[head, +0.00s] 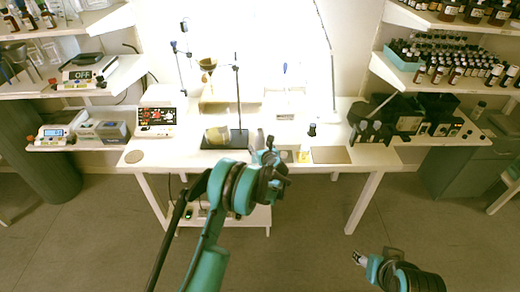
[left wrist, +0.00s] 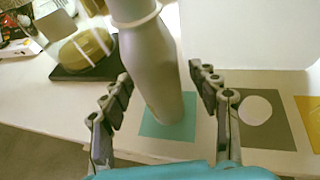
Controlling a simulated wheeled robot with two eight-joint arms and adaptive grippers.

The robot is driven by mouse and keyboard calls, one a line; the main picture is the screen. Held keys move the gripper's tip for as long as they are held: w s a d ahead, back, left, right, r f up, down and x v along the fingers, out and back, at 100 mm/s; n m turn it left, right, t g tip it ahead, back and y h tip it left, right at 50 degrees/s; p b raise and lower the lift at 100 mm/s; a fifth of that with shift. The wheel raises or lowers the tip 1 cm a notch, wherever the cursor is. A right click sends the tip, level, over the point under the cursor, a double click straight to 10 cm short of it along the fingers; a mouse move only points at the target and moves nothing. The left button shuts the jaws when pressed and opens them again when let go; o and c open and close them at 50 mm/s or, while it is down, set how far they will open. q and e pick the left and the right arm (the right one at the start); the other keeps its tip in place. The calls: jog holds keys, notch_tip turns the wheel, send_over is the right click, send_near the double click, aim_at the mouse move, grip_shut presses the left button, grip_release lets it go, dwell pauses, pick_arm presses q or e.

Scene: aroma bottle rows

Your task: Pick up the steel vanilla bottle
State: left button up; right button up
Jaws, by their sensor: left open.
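A grey steel bottle (left wrist: 155,75) with a pale ring near its top fills the middle of the left wrist view. Its base is on a teal square (left wrist: 180,145) on the table, and no label can be read. My left gripper (left wrist: 160,80) is open, with one finger on each side of the bottle and visible gaps between. In the head view my left gripper (head: 265,150) is over the table's front middle and mostly hides the bottle. My right gripper (head: 362,260) is low at the right, away from the table; its fingers are too small to judge.
A grey square with a white disc (left wrist: 256,107) and a yellow card (left wrist: 308,120) lie right of the bottle. A stand with a dark base (head: 225,143) and a yellowish vessel (head: 217,135) are left of the gripper. A brown pad (head: 330,155) lies at the right.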

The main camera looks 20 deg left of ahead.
pick_arm(q)
grip_shut()
jog(key=shift+r, duration=0.1)
